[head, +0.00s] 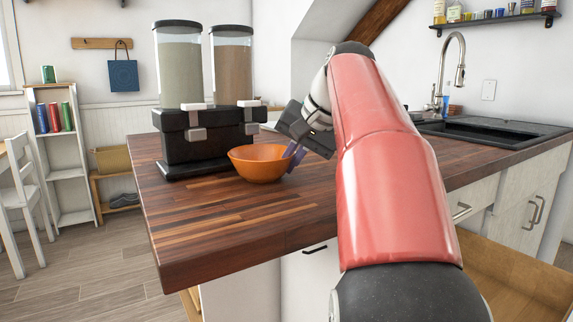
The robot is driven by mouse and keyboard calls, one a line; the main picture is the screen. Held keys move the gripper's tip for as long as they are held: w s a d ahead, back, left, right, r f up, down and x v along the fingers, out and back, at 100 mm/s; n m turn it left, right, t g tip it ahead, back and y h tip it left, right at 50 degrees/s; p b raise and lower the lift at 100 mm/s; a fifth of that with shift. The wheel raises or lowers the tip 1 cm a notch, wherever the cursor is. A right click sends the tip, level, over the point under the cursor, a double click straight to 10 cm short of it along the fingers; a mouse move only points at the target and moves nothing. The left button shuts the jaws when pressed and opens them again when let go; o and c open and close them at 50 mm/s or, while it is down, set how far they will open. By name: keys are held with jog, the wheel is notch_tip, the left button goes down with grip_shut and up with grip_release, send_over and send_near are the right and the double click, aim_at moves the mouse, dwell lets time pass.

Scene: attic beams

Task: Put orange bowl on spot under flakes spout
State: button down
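The orange bowl (257,165) is upright at the front of a black two-tank dispenser, towards its right half. It overlaps the dispenser's base in the head view; I cannot tell whether it rests on the counter or hangs just above it. My gripper (294,156) is at the bowl's right rim, its fingers close to or around the rim. Whether they are closed on it is not clear. The left tank (180,72) holds pale greenish-grey contents and the right tank (232,70) brownish contents. Each has a spout below; the right spout (250,122) is above and behind the bowl.
The wooden counter (215,215) is bare in front of the bowl and to its left. My red arm reaches in from the lower right and hides part of the counter. A black sink (490,130) with a tall faucet (458,75) is at the right. An open drawer (520,285) shows below.

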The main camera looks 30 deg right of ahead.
jog(key=c, duration=1.6)
grip_release()
jog(key=shift+r, duration=0.1)
jog(key=p+v, duration=0.4)
jog(key=v, duration=0.8)
